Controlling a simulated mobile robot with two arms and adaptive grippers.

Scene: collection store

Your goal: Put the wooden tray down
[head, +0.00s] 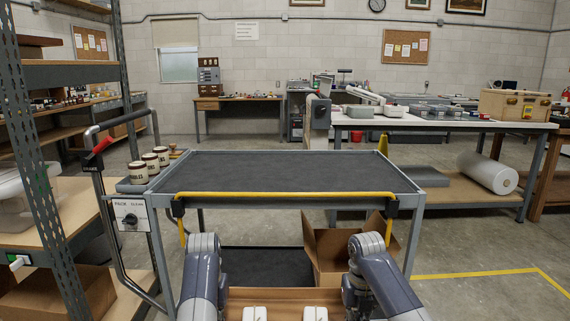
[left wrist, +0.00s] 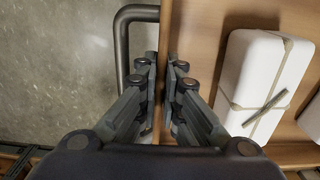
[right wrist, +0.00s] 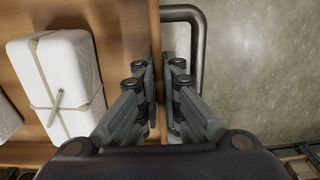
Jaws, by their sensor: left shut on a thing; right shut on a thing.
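The wooden tray (head: 285,296) is low in the head view, in front of the cart, with white tied parcels on it. One parcel (left wrist: 262,85) shows in the left wrist view and another (right wrist: 58,85) in the right wrist view. My left gripper (left wrist: 166,75) is shut on the tray's left side wall, beside a dark bar handle (left wrist: 124,40). My right gripper (right wrist: 160,75) is shut on the tray's right side wall, beside a matching handle (right wrist: 199,40). In the head view both my arms reach down to the tray; the fingers are hidden there.
A cart with a bare dark top (head: 285,172) and yellow front bar (head: 285,194) stands just ahead. Metal shelving (head: 70,75) is close on the left. Open floor lies right.

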